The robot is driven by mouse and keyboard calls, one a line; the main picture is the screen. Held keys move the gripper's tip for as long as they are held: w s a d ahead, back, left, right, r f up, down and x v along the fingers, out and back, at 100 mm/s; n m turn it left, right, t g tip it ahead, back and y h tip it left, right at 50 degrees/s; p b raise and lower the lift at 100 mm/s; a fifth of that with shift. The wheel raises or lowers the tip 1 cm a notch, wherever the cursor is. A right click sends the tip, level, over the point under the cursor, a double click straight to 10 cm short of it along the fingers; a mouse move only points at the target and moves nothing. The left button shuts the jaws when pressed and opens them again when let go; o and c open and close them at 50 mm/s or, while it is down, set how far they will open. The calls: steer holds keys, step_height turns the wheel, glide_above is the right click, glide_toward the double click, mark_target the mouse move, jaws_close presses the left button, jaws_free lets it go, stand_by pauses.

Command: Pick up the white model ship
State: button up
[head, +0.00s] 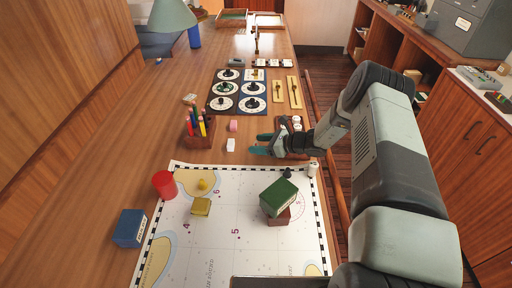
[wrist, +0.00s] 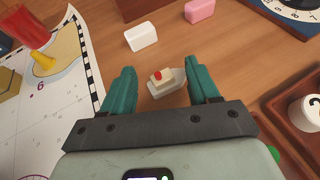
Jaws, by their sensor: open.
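The white model ship (wrist: 177,78) shows in the wrist view, with a cream cabin and a small red top piece. It lies on the wooden table between the two teal fingers of my gripper (wrist: 163,78). The fingers are open, with a gap visible on both sides of the ship. In the head view my gripper (head: 262,145) is low over the table just beyond the chart's far edge, and I cannot make out the ship there.
A white block (wrist: 141,37) and a pink block (wrist: 200,10) lie beyond the ship. The chart (head: 225,255) holds a green block (head: 279,196). A wooden tray (wrist: 292,115) is right of my gripper. A pen holder (head: 199,131) stands to the left.

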steer(key=shift+c, duration=0.3)
steer(key=c, duration=1)
